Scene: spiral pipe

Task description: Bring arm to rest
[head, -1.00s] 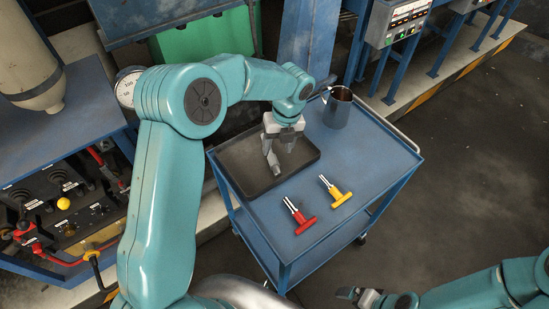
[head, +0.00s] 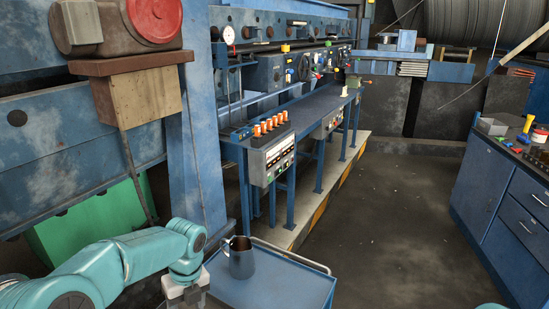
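My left arm (head: 110,262) comes in from the lower left and bends down over the left edge of the blue cart. Only the grey upper part of my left gripper (head: 187,295) shows at the bottom edge. Its fingertips are cut off, so I cannot see whether it is open or holds anything. A sliver of my teal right arm shows at the bottom right edge. My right gripper is out of view.
A dark metal jug (head: 240,262) stands on the blue cart (head: 290,283), close to my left arm. A blue machine bench with a control box (head: 272,158) stands behind. A blue cabinet (head: 497,200) is at right. The floor (head: 400,220) between is clear.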

